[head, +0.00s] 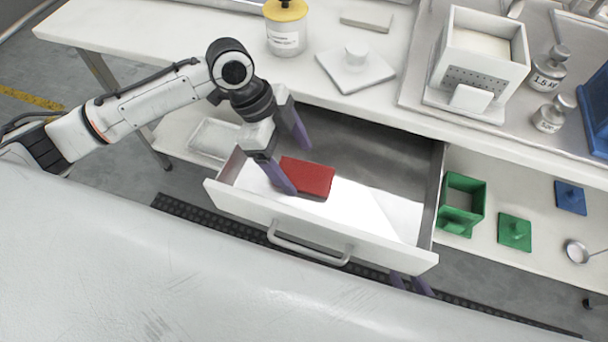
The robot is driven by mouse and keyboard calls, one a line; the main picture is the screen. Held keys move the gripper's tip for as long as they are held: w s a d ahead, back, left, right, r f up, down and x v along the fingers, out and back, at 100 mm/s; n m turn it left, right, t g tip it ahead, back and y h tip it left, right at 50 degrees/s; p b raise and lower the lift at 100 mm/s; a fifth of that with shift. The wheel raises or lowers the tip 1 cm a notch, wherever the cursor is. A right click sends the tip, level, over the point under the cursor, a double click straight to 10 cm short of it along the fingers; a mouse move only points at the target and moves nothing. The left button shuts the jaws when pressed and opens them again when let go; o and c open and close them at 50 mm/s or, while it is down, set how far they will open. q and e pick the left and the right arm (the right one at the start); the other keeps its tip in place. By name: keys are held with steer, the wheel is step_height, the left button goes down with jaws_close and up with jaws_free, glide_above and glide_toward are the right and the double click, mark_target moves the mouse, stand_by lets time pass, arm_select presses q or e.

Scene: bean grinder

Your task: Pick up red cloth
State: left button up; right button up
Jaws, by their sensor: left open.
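The red cloth (310,179) is a small folded, block-like pad. It lies inside the open drawer (320,244), towards its left end, on the bright drawer floor. My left gripper (300,170) reaches down into the drawer with its purple fingers apart, one on the near left side of the cloth and one beyond its far edge. I cannot tell whether either finger touches the cloth. Only the purple fingers of my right gripper (410,284) show, low in the picture just below the drawer front; the rest of it is hidden.
The white drawer has a handle (308,247) on its front. The worktop (190,38) above bears a yellow-lidded jar (286,30), a white square lid (356,68) and a white box (482,55).

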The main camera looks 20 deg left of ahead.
mark_target(304, 177)
arm_select(q)
steer(key=x, duration=0.2)
steer(key=shift+d+f, duration=0.15)
steer(key=shift+f, duration=0.15)
steer(key=shift+c, duration=0.4)
steer(key=c, duration=1)
steer(key=shift+c, duration=0.2)
steer(key=shift+r, duration=0.15)
